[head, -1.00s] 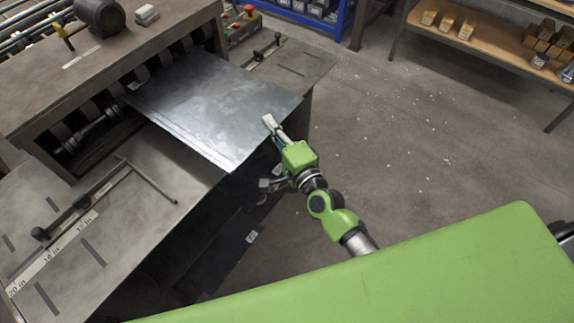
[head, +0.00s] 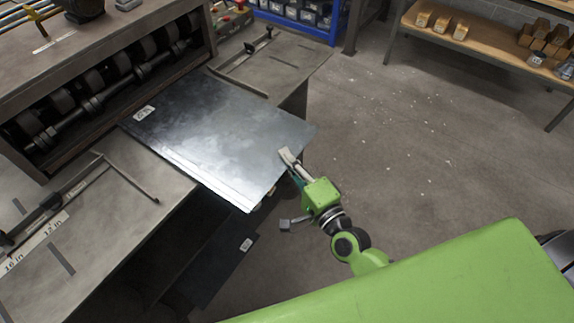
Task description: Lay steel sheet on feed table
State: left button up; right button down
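The steel sheet (head: 225,135) is a flat grey plate with a small white label near its far left corner. It lies roughly level over the feed table (head: 135,190), in front of the rollers, with its near part out past the table's front edge. I cannot tell whether it touches the table. My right gripper (head: 289,160) is at the sheet's near right edge, with a pale finger over the top of that edge. It appears shut on the edge; the lower finger is mostly hidden. My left gripper is not in view.
The roller machine (head: 100,50) stands behind the sheet. Angled guide bars (head: 125,178) are on the table at left, and more (head: 243,50) at right. A dark labelled panel (head: 215,272) is lower down. Open floor (head: 420,170) lies right, before a wooden shelf (head: 490,45).

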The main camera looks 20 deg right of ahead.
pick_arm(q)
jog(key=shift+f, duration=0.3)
pick_arm(e)
jog(key=shift+f, duration=0.1)
jog(key=shift+f, duration=0.15)
jog(key=c, duration=2.3)
grip_release()
jog(key=shift+f, duration=0.15)
pick_arm(q)
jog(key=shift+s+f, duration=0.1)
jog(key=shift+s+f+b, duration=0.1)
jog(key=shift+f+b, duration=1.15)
jog(key=shift+b, duration=0.1)
pick_arm(e)
jog(key=shift+v, duration=6)
jog(key=shift+d, duration=0.1)
